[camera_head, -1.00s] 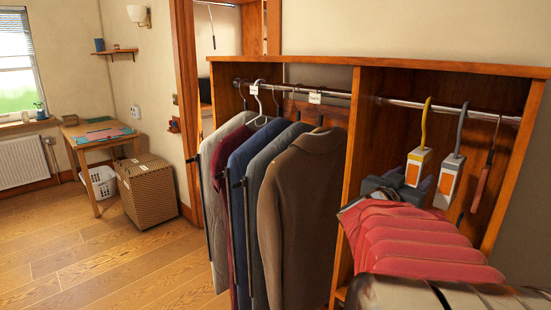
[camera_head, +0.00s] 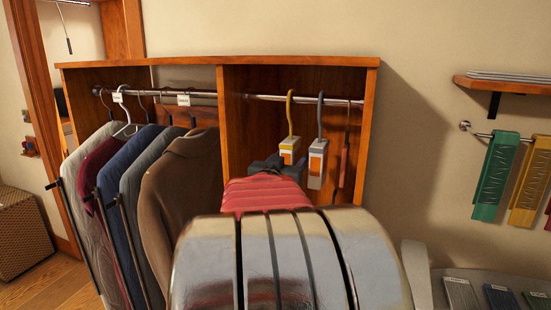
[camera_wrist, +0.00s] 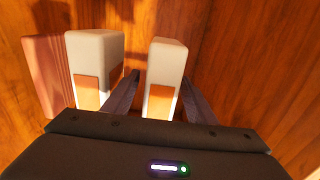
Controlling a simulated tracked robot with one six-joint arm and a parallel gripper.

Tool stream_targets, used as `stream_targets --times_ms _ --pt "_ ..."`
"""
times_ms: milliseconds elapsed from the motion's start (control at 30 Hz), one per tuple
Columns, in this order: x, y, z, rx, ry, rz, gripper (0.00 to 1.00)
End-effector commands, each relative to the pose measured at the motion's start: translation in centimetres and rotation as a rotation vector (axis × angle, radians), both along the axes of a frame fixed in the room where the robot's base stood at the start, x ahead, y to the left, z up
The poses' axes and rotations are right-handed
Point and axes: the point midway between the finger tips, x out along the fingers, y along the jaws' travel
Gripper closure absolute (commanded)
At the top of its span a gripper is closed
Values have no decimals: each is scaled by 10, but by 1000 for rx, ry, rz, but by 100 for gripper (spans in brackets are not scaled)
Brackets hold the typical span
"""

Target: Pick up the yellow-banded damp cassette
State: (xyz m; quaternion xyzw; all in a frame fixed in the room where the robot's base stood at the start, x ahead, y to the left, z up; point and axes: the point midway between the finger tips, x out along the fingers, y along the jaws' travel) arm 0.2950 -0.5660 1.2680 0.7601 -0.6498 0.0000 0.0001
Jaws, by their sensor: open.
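The yellow-banded cassette (camera_head: 289,151), white with an orange panel and yellow hook, hangs from the right closet bay's rail. A similar cassette with a grey hook (camera_head: 317,165) hangs to its right. My dark gripper (camera_head: 274,166) is at the yellow-hooked cassette's lower end, partly hidden by my red arm. In the wrist view my gripper (camera_wrist: 160,76) is open, with a white cassette (camera_wrist: 164,60) between its fingers. By hanging order this seems the yellow-hooked one; its hook is out of view. The other cassette (camera_wrist: 95,55) is outside the left finger.
A reddish-brown tool (camera_head: 343,160) hangs right of the cassettes. A wooden divider (camera_head: 229,120) separates them from several hanging jackets (camera_head: 180,185). At right, green (camera_head: 495,175) and yellow (camera_head: 531,180) pieces hang from a wall rail under a shelf (camera_head: 510,84).

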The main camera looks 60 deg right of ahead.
Motion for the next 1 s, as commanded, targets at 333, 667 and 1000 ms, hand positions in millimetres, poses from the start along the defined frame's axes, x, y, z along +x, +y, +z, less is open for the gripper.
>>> stream_targets --times_ms 333,667,1000 --pt "1 1 0 0 0 1 53" --pt "1 1 0 0 0 1 76" --pt "1 1 0 0 -1 1 100"
